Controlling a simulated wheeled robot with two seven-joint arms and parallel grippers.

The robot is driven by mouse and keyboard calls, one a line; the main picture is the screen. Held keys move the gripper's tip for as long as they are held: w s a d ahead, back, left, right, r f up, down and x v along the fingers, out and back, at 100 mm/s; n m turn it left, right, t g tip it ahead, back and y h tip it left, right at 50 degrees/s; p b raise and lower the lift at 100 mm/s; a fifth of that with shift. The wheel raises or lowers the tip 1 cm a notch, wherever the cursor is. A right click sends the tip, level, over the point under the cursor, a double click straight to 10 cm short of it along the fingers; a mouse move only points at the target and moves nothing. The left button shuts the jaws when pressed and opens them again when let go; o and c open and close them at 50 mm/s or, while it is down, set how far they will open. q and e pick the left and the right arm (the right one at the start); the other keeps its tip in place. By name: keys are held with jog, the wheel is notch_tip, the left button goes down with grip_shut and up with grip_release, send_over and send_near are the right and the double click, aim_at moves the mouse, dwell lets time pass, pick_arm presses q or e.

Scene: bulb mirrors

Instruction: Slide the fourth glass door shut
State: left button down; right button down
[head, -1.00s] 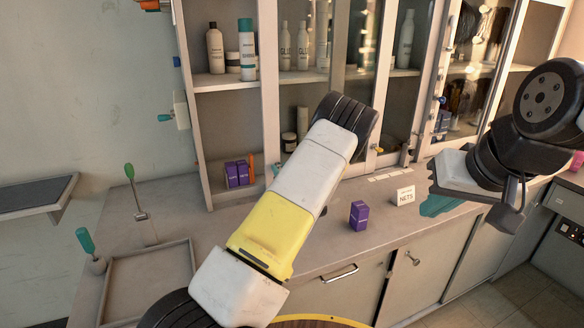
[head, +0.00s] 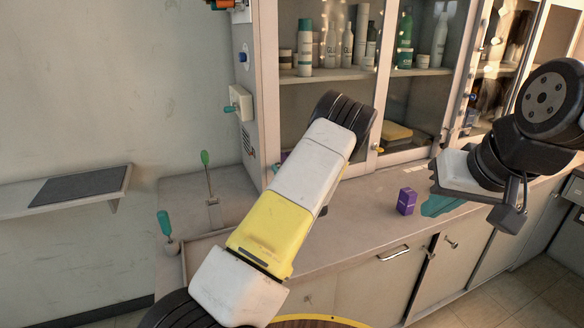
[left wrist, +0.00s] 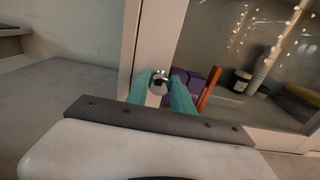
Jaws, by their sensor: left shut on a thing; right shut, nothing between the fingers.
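A glass door (head: 325,100) with a pale frame covers the leftmost bay of the wall cabinet. In the left wrist view its pale upright (left wrist: 157,45) carries a round silver knob (left wrist: 160,80), with the glass (left wrist: 245,60) to its right. My left gripper (left wrist: 163,92) has its teal fingers closed on this knob. The upright stands at or close to the cabinet's left end; any remaining gap is too small to tell. My right gripper (head: 440,206) is shut and empty above the counter at the right.
A purple box (head: 406,201) stands on the counter (head: 345,235) beside my right gripper. Two green-handled tools (head: 208,178) (head: 165,226) stand at the counter's left. A switch box (head: 240,103) is on the cabinet's left side. A wall shelf (head: 75,187) is further left.

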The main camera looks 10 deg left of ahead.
pick_arm(q)
jog(key=c, duration=1.5)
grip_release()
jog(key=shift+d, duration=0.1)
jog(key=v, duration=0.7)
jog(key=shift+s+d, duration=0.2)
jog(key=shift+s, duration=0.1)
